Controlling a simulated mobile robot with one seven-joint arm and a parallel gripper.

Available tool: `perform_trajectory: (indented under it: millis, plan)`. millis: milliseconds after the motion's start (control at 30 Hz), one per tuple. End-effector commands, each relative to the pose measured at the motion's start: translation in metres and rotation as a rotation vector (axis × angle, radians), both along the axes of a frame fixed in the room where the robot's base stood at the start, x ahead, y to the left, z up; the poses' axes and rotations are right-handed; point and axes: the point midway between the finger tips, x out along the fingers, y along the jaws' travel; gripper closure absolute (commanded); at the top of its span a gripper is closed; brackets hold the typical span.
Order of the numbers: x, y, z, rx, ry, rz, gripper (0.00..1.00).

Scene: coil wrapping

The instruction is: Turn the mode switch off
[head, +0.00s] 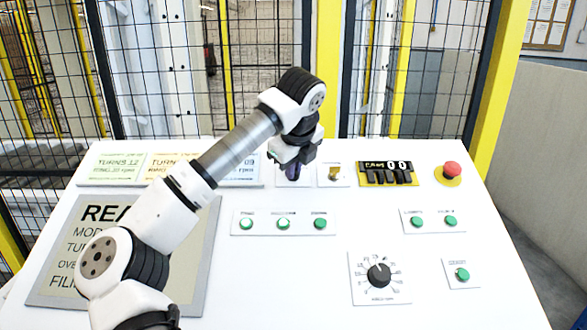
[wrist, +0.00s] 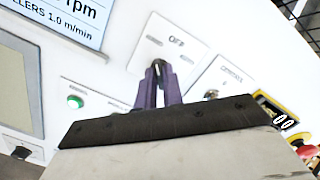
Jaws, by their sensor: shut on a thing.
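The mode switch (wrist: 159,67) is a small dark knob on a white plate marked OFF, seen in the wrist view. My gripper (wrist: 160,82) has its purple fingers shut on the knob, hiding most of it. Which way the knob points cannot be made out. In the head view my gripper (head: 292,172) reaches down to the back middle of the white panel and covers most of the switch plate.
Green buttons (head: 283,223) and a black dial (head: 379,275) are nearer. A mesh fence stands behind.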

Motion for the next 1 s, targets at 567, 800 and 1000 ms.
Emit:
perform_trajectory:
  millis: [567, 800, 1000]
  plan:
    - [-0.0002, 0.0006, -0.0009, 0.176, -0.004, -0.39, 1.0]
    - [-0.0001, 0.0011, 0.0, 0.244, -0.003, -0.543, 1.0]
    - [-0.0002, 0.0009, 0.0006, 0.281, -0.002, -0.627, 1.0]
